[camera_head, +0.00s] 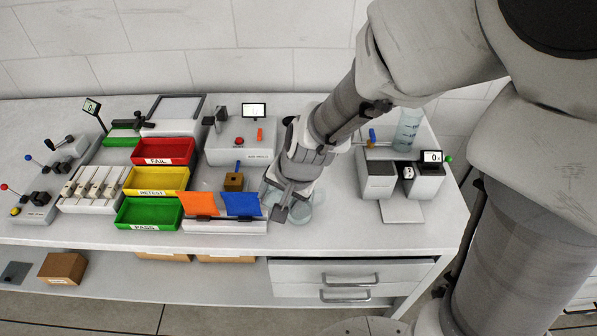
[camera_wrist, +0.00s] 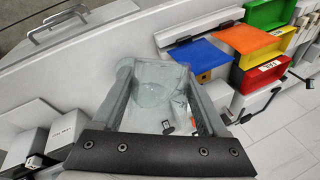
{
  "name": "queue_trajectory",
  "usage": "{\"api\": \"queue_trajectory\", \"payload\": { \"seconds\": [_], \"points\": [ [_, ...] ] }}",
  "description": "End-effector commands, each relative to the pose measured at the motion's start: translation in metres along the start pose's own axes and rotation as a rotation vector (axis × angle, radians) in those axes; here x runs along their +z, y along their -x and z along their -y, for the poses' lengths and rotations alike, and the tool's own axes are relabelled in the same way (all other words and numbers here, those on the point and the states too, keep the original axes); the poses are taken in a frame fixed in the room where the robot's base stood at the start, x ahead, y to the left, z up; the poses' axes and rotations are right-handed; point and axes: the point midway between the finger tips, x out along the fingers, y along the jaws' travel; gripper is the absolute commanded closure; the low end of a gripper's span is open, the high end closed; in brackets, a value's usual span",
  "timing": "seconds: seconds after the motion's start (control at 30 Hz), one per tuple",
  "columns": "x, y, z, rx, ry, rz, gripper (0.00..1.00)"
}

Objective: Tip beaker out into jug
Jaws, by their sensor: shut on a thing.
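My gripper (camera_head: 279,205) points down over the front right part of the bench, right of the blue panel. It is shut on a clear glass vessel, the beaker (camera_wrist: 160,105), which fills the gap between the fingers (camera_wrist: 160,100) in the wrist view. My wrist hides part of the glass in the head view.
Red (camera_head: 163,152), yellow (camera_head: 156,180) and green (camera_head: 149,212) bins stand left. Orange (camera_head: 200,204) and blue (camera_head: 243,204) panels are close beside my gripper.

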Motion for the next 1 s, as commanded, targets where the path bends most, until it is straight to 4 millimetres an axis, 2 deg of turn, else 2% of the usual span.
{"api": "queue_trajectory", "payload": {
  "seconds": [1.0],
  "points": [
    [-0.0029, -0.006, -0.0029, -0.019, -0.051, 0.129, 0.83]
  ]
}}
